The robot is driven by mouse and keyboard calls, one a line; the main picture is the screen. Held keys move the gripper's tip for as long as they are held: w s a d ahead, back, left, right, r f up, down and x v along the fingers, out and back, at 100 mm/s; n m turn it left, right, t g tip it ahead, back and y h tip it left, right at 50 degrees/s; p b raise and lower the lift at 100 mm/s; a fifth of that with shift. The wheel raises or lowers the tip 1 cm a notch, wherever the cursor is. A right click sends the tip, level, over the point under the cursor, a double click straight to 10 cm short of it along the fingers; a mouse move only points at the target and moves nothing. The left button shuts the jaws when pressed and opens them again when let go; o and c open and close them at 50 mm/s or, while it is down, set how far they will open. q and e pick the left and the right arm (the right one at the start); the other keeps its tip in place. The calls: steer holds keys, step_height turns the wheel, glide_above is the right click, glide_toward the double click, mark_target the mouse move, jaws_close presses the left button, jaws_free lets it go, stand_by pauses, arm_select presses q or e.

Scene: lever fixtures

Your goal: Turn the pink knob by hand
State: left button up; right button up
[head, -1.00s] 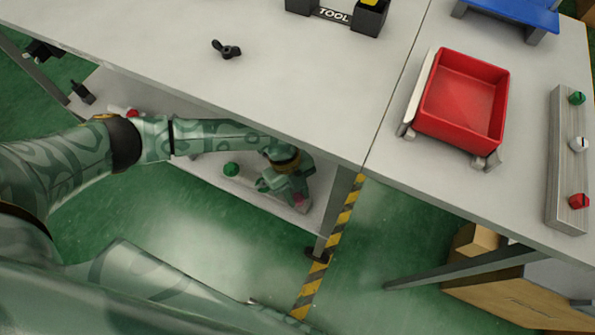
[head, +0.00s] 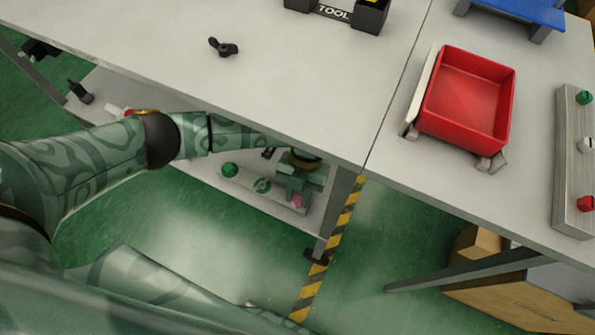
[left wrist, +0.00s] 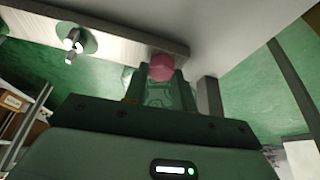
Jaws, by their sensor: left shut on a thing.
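The pink knob (head: 297,201) is at the right end of a pale strip (head: 246,179) on the shelf below the table. My left gripper (head: 293,196) reaches down under the table edge and is shut on the pink knob. In the left wrist view the pink knob (left wrist: 160,66) sits between the two fingers of my left gripper (left wrist: 158,78), which hide part of it. How far the knob is turned I cannot tell. My right gripper is not in view.
On the same strip are a green knob (head: 230,169) and a middle knob (head: 262,185). The table edge overhangs the shelf, and a table leg (head: 334,210) stands just right of the strip. A red bin (head: 468,98) and another knob panel (head: 572,165) are on the tabletop.

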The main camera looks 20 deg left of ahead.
arm_select(q)
steer(key=m+y, duration=0.1)
steer(key=m, duration=0.3)
steer(key=shift+m+y, duration=0.3)
steer(key=shift+y, duration=0.1)
steer(key=shift+m+t, duration=0.3)
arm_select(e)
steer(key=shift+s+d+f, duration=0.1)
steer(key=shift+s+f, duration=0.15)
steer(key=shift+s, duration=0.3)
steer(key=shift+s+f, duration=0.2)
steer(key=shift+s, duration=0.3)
arm_select(q)
steer(key=o, duration=1)
steer(key=shift+d, duration=0.1)
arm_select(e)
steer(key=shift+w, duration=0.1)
